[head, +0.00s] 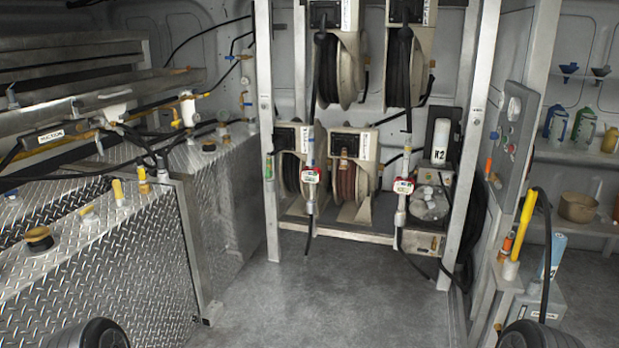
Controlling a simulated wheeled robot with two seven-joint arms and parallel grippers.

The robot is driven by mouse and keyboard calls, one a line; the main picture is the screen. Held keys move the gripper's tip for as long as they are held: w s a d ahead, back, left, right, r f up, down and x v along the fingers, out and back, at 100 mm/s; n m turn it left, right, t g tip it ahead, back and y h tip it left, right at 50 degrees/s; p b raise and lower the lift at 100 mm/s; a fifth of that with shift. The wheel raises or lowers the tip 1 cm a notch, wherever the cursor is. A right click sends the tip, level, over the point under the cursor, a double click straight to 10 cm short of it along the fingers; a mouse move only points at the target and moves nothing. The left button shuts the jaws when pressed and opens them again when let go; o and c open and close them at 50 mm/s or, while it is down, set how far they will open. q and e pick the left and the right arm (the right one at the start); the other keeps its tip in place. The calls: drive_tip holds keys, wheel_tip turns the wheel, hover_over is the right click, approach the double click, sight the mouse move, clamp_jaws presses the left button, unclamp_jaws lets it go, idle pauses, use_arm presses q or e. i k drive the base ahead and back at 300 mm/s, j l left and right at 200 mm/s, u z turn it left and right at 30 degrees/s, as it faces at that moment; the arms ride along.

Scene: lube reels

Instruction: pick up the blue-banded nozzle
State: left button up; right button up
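Two hose-end nozzles with red and white bodies hang in front of the reel rack, a left one (310,177) and a right one (402,187). Both hang upright, apart from each other, on dark hoses. Neither of my grippers is in view, and nothing is seen holding the nozzles. Only dark rounded parts, which seem to be mine, show at the bottom left and bottom right corners.
The reel rack has metal posts (267,130) and several hose reels. A diamond-plate tank (90,260) fills the left side. A yellow-handled tool (525,222) and a blue-and-white cylinder (556,250) stand at right. The grey floor (330,300) before the rack is clear.

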sight(308, 178)
drive_tip(key=i+l, duration=0.1)
drive_tip(key=i, duration=1.1)
drive_tip(key=i+u, duration=0.1)
drive_tip(key=i, duration=1.1)
drive_tip(key=i+j+z, duration=0.3)
drive_tip(key=i+j, duration=0.25)
drive_tip(key=i, duration=0.4)
drive_tip(key=i+j+z, duration=0.35)
drive_tip(key=i+j, duration=0.35)
drive_tip(key=i, duration=0.2)
